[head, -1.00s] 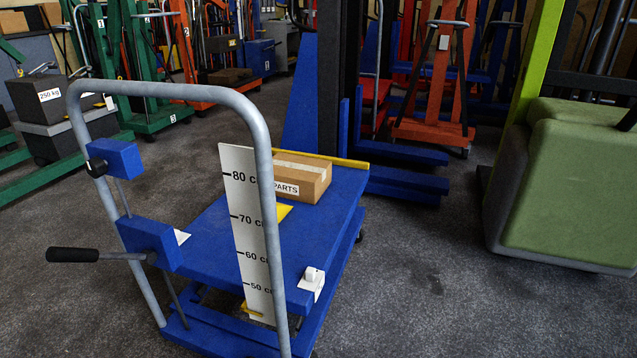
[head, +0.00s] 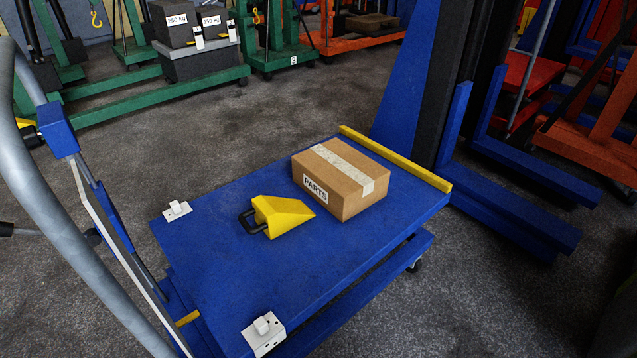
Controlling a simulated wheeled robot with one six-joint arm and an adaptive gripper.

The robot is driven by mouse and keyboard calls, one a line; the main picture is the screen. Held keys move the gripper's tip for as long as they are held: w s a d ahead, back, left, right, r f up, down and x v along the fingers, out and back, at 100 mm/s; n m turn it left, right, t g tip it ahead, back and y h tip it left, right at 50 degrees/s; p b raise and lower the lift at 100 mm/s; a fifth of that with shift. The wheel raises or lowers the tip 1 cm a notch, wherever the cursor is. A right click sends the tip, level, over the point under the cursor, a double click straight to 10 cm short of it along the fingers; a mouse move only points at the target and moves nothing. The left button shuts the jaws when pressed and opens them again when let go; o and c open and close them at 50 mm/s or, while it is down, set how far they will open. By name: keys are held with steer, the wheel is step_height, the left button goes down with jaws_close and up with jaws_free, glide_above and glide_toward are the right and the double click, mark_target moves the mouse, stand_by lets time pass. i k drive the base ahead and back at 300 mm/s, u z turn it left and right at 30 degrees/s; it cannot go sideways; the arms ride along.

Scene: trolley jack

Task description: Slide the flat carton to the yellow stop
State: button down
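The flat carton (head: 331,190) is a brown cardboard box with pale tape and a PARTS label. It lies on the blue platform (head: 225,270) of the trolley jack, toward the far end. The yellow stop (head: 396,159) is a low strip along the platform's far edge. The carton lies close to it; from this angle I cannot tell whether they touch along the far side. My gripper is not in view.
A yellow wedge (head: 284,213) with a black handle lies beside the carton's near left side. White fittings (head: 263,333) sit at the platform's near corners. The grey push handle (head: 75,240) rises at left. A blue lifter with forks (head: 525,205) stands beyond the stop.

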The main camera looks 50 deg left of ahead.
mark_target(345, 181)
steer(key=u, duration=0.75)
steer(key=i, duration=1)
steer(key=u, duration=1.4)
steer(key=i, duration=0.35)
steer(key=u, duration=0.25)
